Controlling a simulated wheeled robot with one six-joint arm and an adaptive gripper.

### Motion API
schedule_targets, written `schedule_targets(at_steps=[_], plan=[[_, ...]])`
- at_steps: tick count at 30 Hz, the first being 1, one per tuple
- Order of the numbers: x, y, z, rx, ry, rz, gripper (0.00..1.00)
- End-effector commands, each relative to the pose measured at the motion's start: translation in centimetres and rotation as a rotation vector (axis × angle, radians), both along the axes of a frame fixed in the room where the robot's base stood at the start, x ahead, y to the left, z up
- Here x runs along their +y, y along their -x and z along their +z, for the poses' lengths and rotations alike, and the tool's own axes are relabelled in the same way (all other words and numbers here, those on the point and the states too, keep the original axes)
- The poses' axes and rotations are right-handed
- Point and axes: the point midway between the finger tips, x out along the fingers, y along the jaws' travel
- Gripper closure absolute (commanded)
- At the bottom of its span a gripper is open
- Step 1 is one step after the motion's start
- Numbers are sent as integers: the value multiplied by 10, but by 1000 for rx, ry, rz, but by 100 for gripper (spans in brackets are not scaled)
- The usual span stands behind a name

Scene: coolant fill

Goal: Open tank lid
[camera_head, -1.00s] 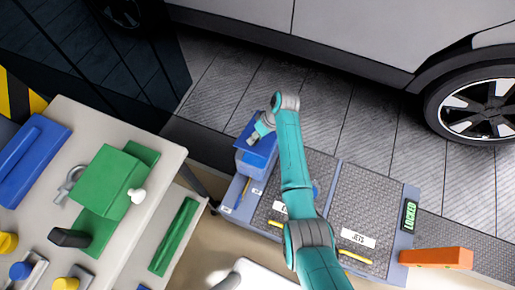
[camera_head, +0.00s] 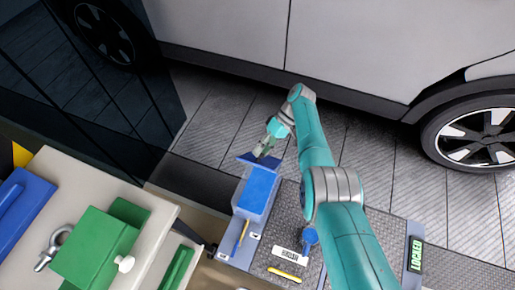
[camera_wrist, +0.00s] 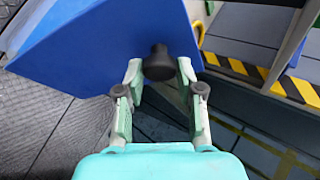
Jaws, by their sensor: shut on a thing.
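The blue tank (camera_head: 255,192) stands upright at the far left of the grey platform. Its blue lid (camera_head: 250,159) is raised and steeply tilted at the tank's far end. In the wrist view the lid (camera_wrist: 105,40) fills the upper left, with a black knob (camera_wrist: 158,62) on its face. My gripper (camera_wrist: 160,76) has one fingertip on each side of the knob and is shut on it. In the head view my gripper (camera_head: 264,150) is at the lid's far side, and the knob is too small to make out there.
A grey workbench (camera_head: 160,222) with a green block (camera_head: 95,248) is at the left. The car (camera_head: 350,45) stands beyond the platform. A blue knob (camera_head: 310,236) and a green "LOCKED" sign (camera_head: 416,256) are right of the tank. Bare floor lies between platform and car.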

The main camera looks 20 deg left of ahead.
Motion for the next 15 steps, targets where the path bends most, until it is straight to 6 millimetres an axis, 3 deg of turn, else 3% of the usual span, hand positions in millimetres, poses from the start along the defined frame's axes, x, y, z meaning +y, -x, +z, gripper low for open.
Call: schedule_targets(at_steps=[15], plan=[[-9,1,3,37,3,-1,100]])
